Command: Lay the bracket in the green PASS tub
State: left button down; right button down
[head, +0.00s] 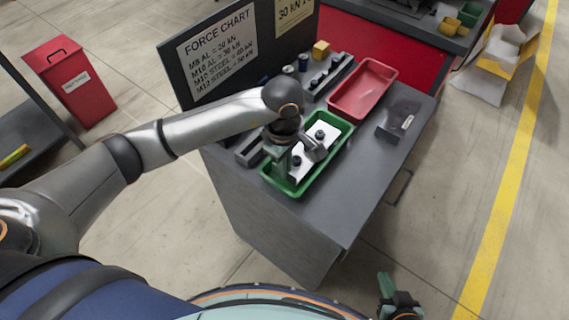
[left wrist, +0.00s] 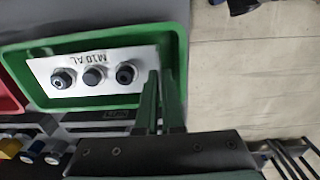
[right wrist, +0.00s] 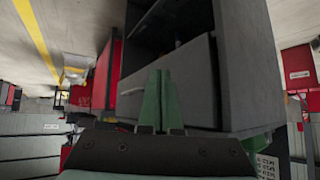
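The bracket (left wrist: 107,82) is a white plate marked "M10 AL" with a row of three dark round bolts. It is within the green tub (left wrist: 100,103), slightly askew to its walls; I cannot tell whether it rests on the floor. In the head view the bracket (head: 328,128) is partly hidden by my left gripper above the green tub (head: 346,128). My left gripper (left wrist: 159,74) has its fingertips at the plate's right end, with a narrow gap between them; whether they pinch its edge is unclear. My right gripper (right wrist: 160,74) is shut and empty, off the bench's front.
The red tub (head: 391,77) stands behind the green one. A dark labelled block (head: 397,121) is to its right. A force chart board (head: 217,48) stands at the bench's left. A dark rack (head: 334,76) and small cylinders are behind. The front bench top (head: 335,205) is clear.

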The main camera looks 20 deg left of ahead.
pick_arm(q)
jog(key=shift+f+b, duration=0.5)
jog(key=shift+b, duration=0.2)
jog(key=c, duration=1.1)
grip_release()
jog(key=shift+o, duration=0.2)
jog(key=shift+r+p, duration=0.45)
jog(key=shift+p, duration=0.1)
jog(key=shift+r+p, duration=0.4)
jog(key=shift+p, duration=0.1)
notch_tip(320, 180, up, 12)
jog(key=b, duration=0.2)
jog(key=shift+f, duration=0.25)
jog(key=shift+s, duration=0.1)
